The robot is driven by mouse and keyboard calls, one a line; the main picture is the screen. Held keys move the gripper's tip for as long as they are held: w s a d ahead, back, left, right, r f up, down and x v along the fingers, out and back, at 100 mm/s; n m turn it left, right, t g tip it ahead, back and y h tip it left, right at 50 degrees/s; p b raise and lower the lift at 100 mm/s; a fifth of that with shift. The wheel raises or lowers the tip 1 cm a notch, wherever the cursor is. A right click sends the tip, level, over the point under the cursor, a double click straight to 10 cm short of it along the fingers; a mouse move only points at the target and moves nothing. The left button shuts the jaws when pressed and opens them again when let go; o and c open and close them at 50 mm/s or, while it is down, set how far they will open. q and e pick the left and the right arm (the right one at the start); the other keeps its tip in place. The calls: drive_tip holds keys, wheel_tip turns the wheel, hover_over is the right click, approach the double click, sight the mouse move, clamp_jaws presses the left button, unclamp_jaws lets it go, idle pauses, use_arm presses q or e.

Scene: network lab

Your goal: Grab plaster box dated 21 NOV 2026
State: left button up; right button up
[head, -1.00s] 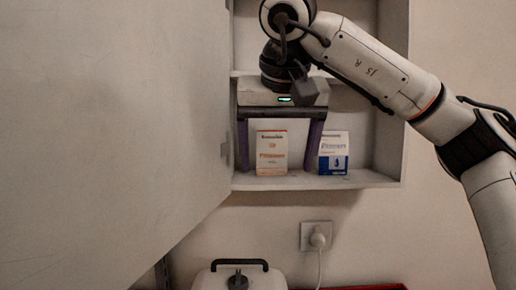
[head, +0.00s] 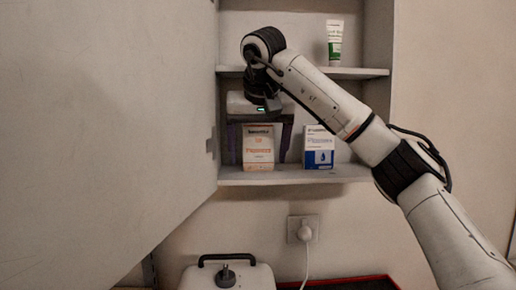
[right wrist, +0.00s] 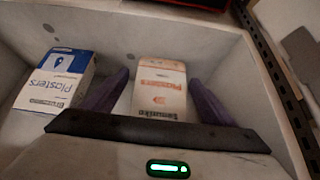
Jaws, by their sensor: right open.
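A white and orange plaster box (head: 258,150) stands upright on the cabinet's lower shelf; it also shows in the right wrist view (right wrist: 160,88). A white and blue plaster box (head: 319,148) stands to its right, and at the left in the right wrist view (right wrist: 55,80). No date is readable on either. My right gripper (head: 260,158) is open, its purple fingers on either side of the orange box with gaps. The right wrist view shows the box between the fingertips (right wrist: 160,77). My left gripper is not in view.
The open cabinet door (head: 105,130) fills the left side. The upper shelf (head: 350,72) lies close above the gripper and holds a white and green tube (head: 334,43). Below are a socket with a plug (head: 304,231), a white case (head: 228,276) and a red-edged tray (head: 350,281).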

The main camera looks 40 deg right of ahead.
drive_tip(key=shift+f, duration=0.15)
drive_tip(key=c, duration=1.1)
